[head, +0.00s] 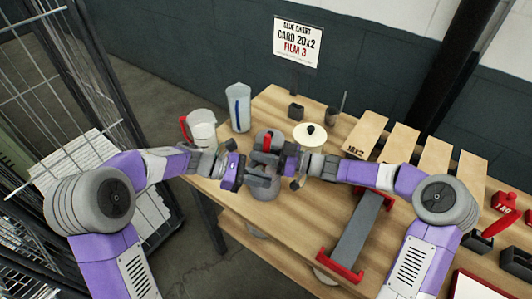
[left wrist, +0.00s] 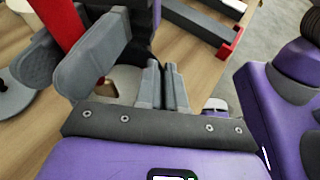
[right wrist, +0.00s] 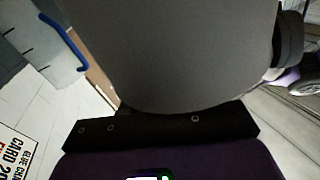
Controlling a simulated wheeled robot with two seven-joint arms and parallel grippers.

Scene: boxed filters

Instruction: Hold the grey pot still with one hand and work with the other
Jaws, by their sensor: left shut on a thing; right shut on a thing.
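The grey pot (head: 262,190) stands at the near left edge of the wooden table, largely hidden by both grippers. My left gripper (head: 245,178) comes in from the left at the pot. Its two grey fingers (left wrist: 165,88) are close together at the pot's edge; the exact contact is hidden. My right gripper (head: 275,146) is above the pot, its broad grey fingers shut around a red thing (head: 267,143). The red thing also shows between those fingers in the left wrist view (left wrist: 62,22). A large dark grey surface (right wrist: 195,50) blocks most of the right wrist view.
A white jug (head: 202,128) with a red handle and a clear container (head: 238,108) with a blue strip stand behind left. A cream lid (head: 309,135) with a black knob lies behind. A grey, red-ended rack (head: 357,235) lies right. Boxes (head: 400,143) line the far side.

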